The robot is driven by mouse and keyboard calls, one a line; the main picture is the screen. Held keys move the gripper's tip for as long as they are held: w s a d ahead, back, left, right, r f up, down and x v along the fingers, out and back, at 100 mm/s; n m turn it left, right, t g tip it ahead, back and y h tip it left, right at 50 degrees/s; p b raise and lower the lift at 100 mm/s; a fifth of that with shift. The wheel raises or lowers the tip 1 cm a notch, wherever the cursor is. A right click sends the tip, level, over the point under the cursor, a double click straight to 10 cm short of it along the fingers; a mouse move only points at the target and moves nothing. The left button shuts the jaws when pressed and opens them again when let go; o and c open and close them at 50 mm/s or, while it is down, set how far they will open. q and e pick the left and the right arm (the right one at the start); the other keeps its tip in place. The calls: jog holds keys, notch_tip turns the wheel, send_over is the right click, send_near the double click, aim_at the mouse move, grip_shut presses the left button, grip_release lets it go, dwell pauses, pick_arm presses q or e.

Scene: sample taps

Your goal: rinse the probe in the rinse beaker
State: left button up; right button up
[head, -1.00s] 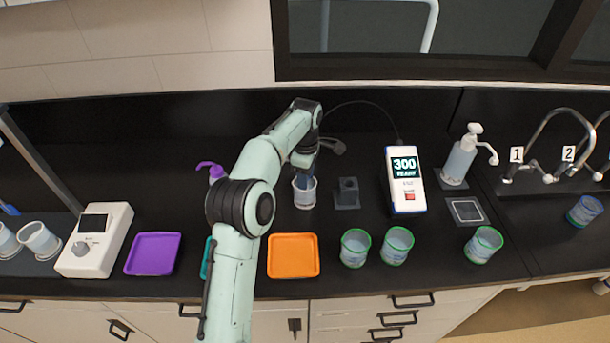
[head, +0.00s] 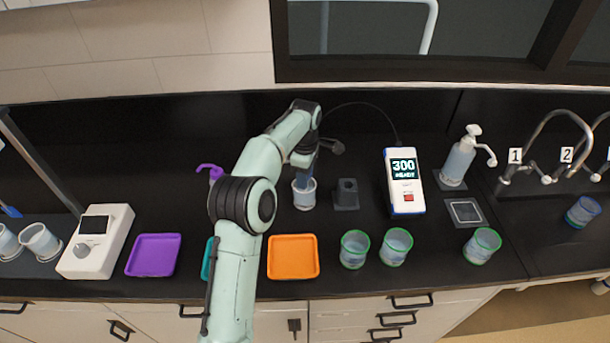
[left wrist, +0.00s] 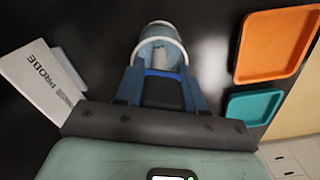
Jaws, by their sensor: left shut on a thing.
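My left gripper (head: 306,183) points down at the mouth of a white-rimmed beaker (head: 304,198) near the middle of the counter. The beaker also shows in the left wrist view (left wrist: 160,32), just beyond the fingertips. The left gripper is shut on the probe, whose dark body with a blue band (left wrist: 163,73) shows between the blue fingers. A pale tip seems to reach into the beaker; whether it touches the water or the wall I cannot tell. In the head view the probe is mostly hidden by the gripper. My right gripper is not in view.
An empty dark holder block (head: 346,194) stands right of the beaker. The meter (head: 404,181) reads 300 READY; a black cable arcs from it toward the gripper. An orange tray (head: 293,275) and green-rimmed cups (head: 355,248) stand in front.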

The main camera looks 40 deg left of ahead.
pick_arm(q)
jog(key=shift+r, duration=0.15)
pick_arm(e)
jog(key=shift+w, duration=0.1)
pick_arm(q)
jog(key=shift+w+r+p, duration=0.1)
jog(key=shift+r+p, duration=0.5)
jog(key=shift+r, duration=0.75)
jog(key=shift+w+r, duration=0.1)
jog(key=shift+r, duration=0.4)
jog(key=shift+s+r, duration=0.2)
jog(key=shift+r, duration=0.85)
jog(key=shift+w+r, duration=0.1)
jog(key=shift+r, duration=1.6)
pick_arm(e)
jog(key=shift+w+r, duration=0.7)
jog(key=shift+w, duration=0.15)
pick_arm(q)
jog(key=shift+r, duration=1.5)
